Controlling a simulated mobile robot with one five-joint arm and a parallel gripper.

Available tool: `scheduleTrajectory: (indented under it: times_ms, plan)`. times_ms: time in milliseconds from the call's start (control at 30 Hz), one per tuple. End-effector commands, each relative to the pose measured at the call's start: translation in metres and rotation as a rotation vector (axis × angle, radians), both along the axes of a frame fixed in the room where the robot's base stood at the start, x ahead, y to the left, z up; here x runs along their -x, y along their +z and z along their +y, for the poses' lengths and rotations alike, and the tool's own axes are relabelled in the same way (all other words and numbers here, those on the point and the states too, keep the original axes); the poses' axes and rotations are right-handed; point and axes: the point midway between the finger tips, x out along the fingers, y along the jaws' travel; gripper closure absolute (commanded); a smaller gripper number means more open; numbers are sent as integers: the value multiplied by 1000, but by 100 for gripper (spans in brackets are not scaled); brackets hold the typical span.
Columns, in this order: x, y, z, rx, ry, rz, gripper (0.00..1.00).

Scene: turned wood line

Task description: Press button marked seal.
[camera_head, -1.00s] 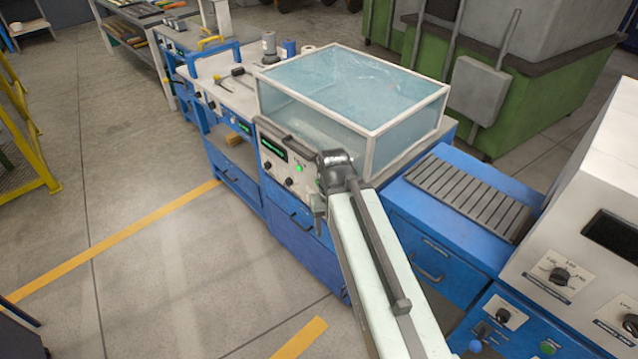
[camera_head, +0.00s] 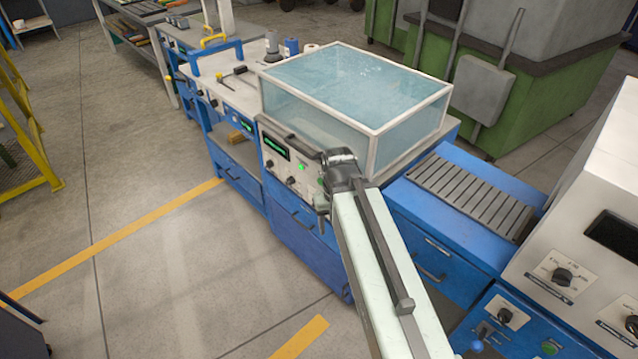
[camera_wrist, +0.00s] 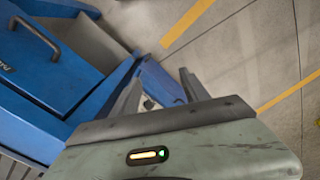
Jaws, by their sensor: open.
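A control panel (camera_head: 279,168) faces forward under the clear-sided box on the blue cabinet. It has a green-lit display (camera_head: 276,146), dark knobs and a small glowing green button (camera_head: 301,168). Its markings are too small to read, so I cannot tell which control is marked seal. My gripper (camera_head: 322,203) is in front of the panel's right end, low and right of the green button, and hides part of the panel. In the wrist view my gripper (camera_wrist: 160,92) shows two fingers spread apart with nothing between them, pointing toward the floor and blue cabinet.
The clear-sided box (camera_head: 360,85) stands above the panel. A slatted roller bed (camera_head: 470,195) lies to the right, beside a white machine (camera_head: 590,220) with knobs. Open floor (camera_head: 180,270) lies at the left front.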

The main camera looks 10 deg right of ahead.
Motion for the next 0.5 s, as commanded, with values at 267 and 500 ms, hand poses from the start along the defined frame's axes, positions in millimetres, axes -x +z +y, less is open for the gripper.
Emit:
scheduleTrajectory:
  times_ms: [267, 500]
  plan:
    - [0, 0, 0, 0, 0, 0, 100]
    - [0, 0, 0, 0, 0, 0, 100]
